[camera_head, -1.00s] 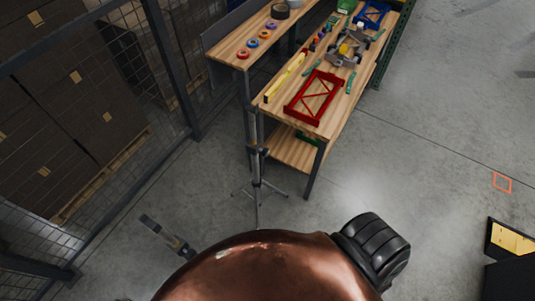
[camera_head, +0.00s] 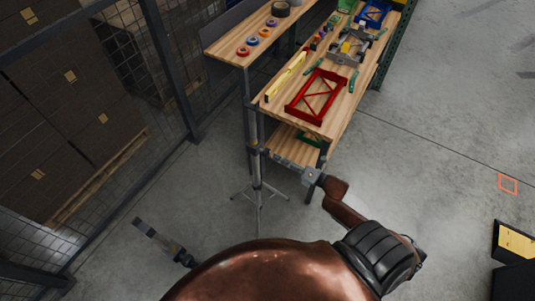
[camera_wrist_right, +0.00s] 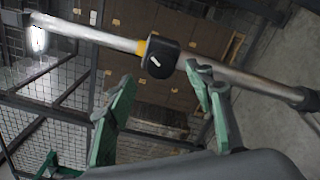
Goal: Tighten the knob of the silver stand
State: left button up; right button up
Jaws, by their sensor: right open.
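The silver stand (camera_head: 258,180) is an upright tripod on the floor in front of the workbench. In the right wrist view its pole (camera_wrist_right: 235,76) runs slantwise across the picture, with a black collar and knob (camera_wrist_right: 160,60) beside a yellow ring. My right gripper (camera_head: 272,157) is beside the pole at collar height. In the wrist view its green fingers (camera_wrist_right: 160,75) are spread and empty, with the knob beyond them, between the tips in the picture. Any contact cannot be told. My left gripper (camera_head: 150,232) is low at the left, away from the stand; its jaw state is unclear.
The wooden workbench (camera_head: 345,110) behind the stand carries a red frame (camera_head: 317,97), a yellow level (camera_head: 286,78) and tools. Its lower shelf is close to my right gripper. A mesh fence (camera_head: 95,225) stands at the left. The floor at the right is mostly open.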

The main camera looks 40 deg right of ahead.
aim_at(269, 154)
jog(key=x, duration=0.6)
jog(key=shift+w, duration=0.25)
jog(key=shift+a, duration=0.1)
jog(key=shift+c, duration=0.7)
jog(key=c, duration=1.1)
jog(key=shift+o, duration=0.2)
